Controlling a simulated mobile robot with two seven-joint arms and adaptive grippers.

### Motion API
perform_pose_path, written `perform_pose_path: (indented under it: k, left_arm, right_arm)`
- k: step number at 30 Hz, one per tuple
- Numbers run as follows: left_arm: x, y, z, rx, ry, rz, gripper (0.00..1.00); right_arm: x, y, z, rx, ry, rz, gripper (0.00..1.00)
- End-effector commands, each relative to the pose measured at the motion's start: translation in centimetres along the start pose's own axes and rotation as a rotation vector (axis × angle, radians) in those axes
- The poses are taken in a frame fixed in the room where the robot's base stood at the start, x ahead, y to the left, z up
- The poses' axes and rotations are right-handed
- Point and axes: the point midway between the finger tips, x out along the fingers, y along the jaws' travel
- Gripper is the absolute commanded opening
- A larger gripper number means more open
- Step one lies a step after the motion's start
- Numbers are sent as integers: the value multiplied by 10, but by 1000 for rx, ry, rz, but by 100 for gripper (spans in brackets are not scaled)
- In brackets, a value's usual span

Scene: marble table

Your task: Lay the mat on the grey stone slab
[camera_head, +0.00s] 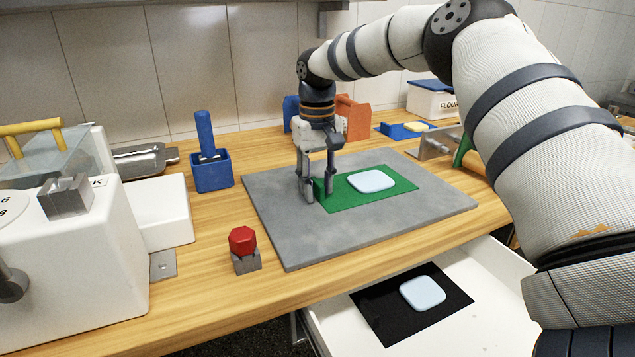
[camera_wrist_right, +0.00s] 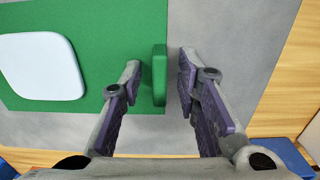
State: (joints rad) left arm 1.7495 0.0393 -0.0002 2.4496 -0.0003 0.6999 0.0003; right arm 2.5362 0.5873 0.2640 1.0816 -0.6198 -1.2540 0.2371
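The green mat (camera_head: 340,201) lies flat on the grey stone slab (camera_head: 290,238), with a pale blue rounded square (camera_head: 371,181) on it. A raised green tab (camera_wrist_right: 159,75) stands at the mat's edge. My right gripper (camera_head: 318,198) is at the mat's left end in the head view. In the right wrist view its fingers (camera_wrist_right: 160,88) are apart on either side of the tab, with a visible gap on each side; the tab is nearer the left finger. My left gripper is not in view.
An open white drawer (camera_head: 340,338) below the table holds a black mat (camera_head: 378,309) with another pale blue square (camera_head: 422,292). A red knob on a grey block (camera_head: 246,262) stands left of the slab. A blue holder (camera_head: 211,172) and white flour box (camera_head: 432,101) stand behind.

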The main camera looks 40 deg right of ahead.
Motion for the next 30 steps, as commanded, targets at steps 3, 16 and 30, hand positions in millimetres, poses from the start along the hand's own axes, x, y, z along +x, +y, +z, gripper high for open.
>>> perform_pose_path:
  k: [3, 16, 30]
  left_arm:
    - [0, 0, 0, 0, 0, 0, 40]
    - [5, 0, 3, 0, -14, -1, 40]
    - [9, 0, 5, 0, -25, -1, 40]
  right_arm:
    - [0, 0, 0, 0, 0, 0, 30]
    - [-79, 0, -2, 2, 2, 3, 30]
    - [-122, 0, 0, 0, -2, 0, 30]
